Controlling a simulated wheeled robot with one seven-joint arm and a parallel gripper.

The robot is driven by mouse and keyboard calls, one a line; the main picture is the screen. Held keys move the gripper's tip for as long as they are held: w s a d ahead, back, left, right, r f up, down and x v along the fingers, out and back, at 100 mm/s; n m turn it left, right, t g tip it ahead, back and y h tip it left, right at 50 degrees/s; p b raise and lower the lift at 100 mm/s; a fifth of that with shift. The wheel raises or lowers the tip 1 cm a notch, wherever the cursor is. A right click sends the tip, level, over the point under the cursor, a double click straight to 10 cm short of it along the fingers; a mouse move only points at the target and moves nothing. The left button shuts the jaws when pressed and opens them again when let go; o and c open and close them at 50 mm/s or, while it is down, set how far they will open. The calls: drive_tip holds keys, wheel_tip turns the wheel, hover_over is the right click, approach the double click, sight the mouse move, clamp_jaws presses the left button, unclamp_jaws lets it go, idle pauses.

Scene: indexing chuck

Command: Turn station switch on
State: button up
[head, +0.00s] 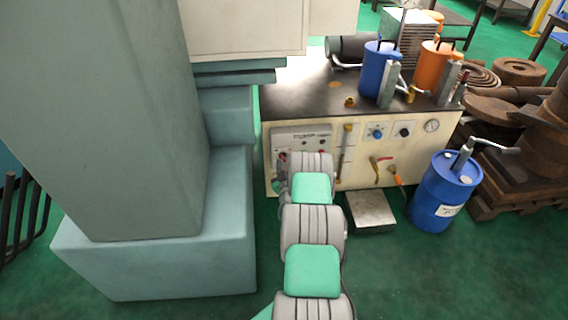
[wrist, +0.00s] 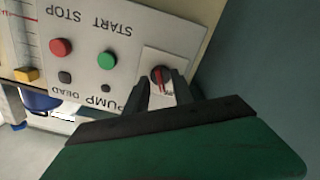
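The station switch (wrist: 161,75) is a small dark rotary knob with a red mark, on a pale square plate at the right of the control panel (wrist: 88,17) in the wrist view. The panel's lettering is upside down there. My gripper (wrist: 163,82) is at the switch, with its two dark fingers apart and the knob between or just beyond their tips. I cannot tell whether the fingers touch it.
Beside the switch are a green START button (wrist: 106,60) and a red STOP button (wrist: 61,47). A blue drum (head: 440,190) and low metal block (head: 370,211) stand in front.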

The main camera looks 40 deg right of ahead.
clamp_jaws()
idle(0.3)
drive_tip(key=shift+m+b, duration=0.3)
drive_tip(key=shift+m, duration=0.2)
drive_tip(key=m+b, duration=0.3)
drive_tip(key=m, duration=0.8)
drive_tip(key=shift+b, duration=0.3)
idle(0.4)
drive_tip(key=shift+o, duration=0.2)
unclamp_jaws()
